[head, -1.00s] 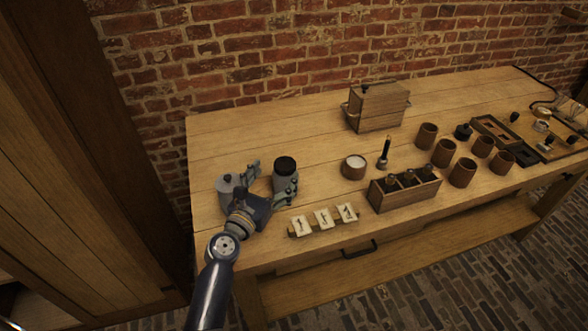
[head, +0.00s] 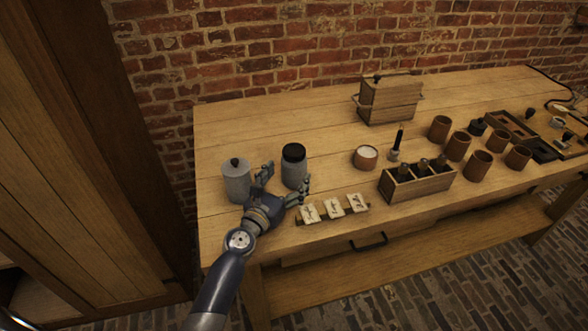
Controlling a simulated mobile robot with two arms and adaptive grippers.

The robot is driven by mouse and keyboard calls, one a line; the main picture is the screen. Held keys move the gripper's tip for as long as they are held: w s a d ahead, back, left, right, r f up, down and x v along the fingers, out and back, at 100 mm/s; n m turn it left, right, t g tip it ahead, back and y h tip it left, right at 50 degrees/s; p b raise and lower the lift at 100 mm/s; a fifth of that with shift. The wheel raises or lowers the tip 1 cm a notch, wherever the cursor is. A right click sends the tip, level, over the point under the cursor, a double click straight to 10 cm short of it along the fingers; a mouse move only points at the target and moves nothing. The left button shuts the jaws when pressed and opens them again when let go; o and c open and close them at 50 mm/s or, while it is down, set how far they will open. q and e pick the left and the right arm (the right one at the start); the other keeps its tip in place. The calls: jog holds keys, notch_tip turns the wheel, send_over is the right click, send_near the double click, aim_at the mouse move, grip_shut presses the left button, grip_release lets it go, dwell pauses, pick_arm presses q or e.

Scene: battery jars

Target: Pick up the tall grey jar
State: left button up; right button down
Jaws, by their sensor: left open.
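Two grey jars stand upright at the left end of the table. One is a grey jar with a black lid (head: 294,168). To its left is a wider-looking grey jar with a small dark knob on its lid (head: 236,183). The picture does not make clear which one is called tall. My left gripper (head: 284,183) is open and empty at the near side of the black-lidded jar. One finger is in the gap between the jars and the other is at that jar's lower right. I cannot tell whether they touch it. My right gripper is out of view.
Several pale cards (head: 335,207) lie on a strip right of my gripper. A wooden rack of bottles (head: 417,183), a cup with white contents (head: 365,158), brown cups (head: 479,165) and a wooden box (head: 390,98) stand further right. The table (head: 250,125) is clear behind the jars.

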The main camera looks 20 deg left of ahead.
aim_at(288, 175)
pick_arm(q)
jog(key=w, duration=0.3)
jog(key=shift+w+d, duration=0.25)
jog(key=shift+w, duration=0.45)
jog(key=shift+c, duration=1.3)
jog(key=c, duration=1.1)
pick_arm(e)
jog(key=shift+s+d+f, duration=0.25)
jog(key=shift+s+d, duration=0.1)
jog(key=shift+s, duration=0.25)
